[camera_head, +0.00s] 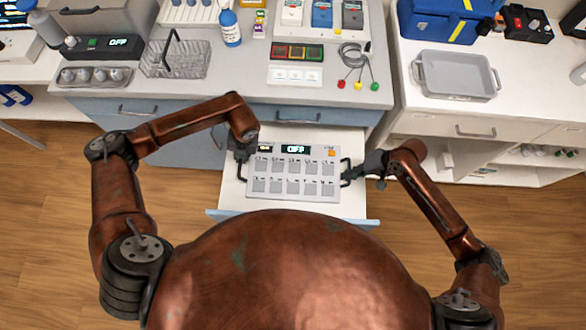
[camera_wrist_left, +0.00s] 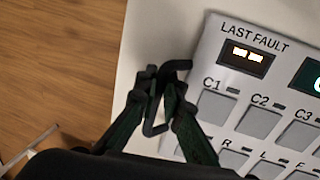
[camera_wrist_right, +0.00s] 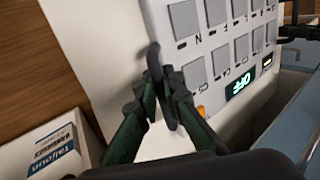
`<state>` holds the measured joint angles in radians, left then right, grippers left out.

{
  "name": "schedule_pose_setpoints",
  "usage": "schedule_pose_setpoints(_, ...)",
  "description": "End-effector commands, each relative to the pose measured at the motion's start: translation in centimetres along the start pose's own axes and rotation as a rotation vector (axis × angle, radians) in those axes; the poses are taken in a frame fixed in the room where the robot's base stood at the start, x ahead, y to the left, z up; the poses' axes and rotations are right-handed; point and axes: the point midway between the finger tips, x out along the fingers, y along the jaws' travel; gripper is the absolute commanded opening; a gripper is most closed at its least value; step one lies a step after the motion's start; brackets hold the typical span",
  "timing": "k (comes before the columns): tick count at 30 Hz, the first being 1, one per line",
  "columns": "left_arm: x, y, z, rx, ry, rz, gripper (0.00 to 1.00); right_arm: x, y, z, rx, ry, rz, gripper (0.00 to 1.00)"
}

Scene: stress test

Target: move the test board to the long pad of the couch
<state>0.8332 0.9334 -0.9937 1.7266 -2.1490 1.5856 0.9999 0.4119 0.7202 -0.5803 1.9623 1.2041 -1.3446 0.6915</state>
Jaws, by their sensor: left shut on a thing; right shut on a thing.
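The test board (camera_head: 293,188) is a light grey panel with rows of square keys and a lit display reading OFF. It is over the open drawer (camera_head: 232,190); I cannot tell whether it rests on the drawer's bottom. My left gripper (camera_head: 241,157) is shut on the black handle at its left side, also seen in the left wrist view (camera_wrist_left: 162,100). My right gripper (camera_head: 352,173) is shut on the right-side handle, also seen in the right wrist view (camera_wrist_right: 160,85). No couch is in view.
The drawer's blue front (camera_head: 365,223) lies close to my body. The counter behind holds a wire basket (camera_head: 175,58), a blue bottle (camera_head: 230,28) and coloured leads (camera_head: 358,68). A grey tray (camera_head: 455,75) stands on the right counter. Wood floor is clear on both sides.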

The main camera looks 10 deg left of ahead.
Motion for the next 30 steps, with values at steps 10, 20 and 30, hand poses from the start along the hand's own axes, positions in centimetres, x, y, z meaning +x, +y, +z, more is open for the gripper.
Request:
schedule_pose_setpoints(10,-2.1,0.5,0.2,-0.003,-0.014,-0.001,0.00,-1.8,-1.2,-0.2,-0.008,0.012,0.001,0.00)
schedule_pose_setpoints(20,-5.7,1.2,0.5,-0.008,-0.033,-0.002,0.00,-5.0,-3.2,-0.5,-0.019,0.029,0.004,0.00)
schedule_pose_setpoints(30,-6.6,1.4,0.5,-0.009,-0.038,-0.002,0.00,-5.7,-3.7,-0.5,-0.021,0.033,0.004,0.00)
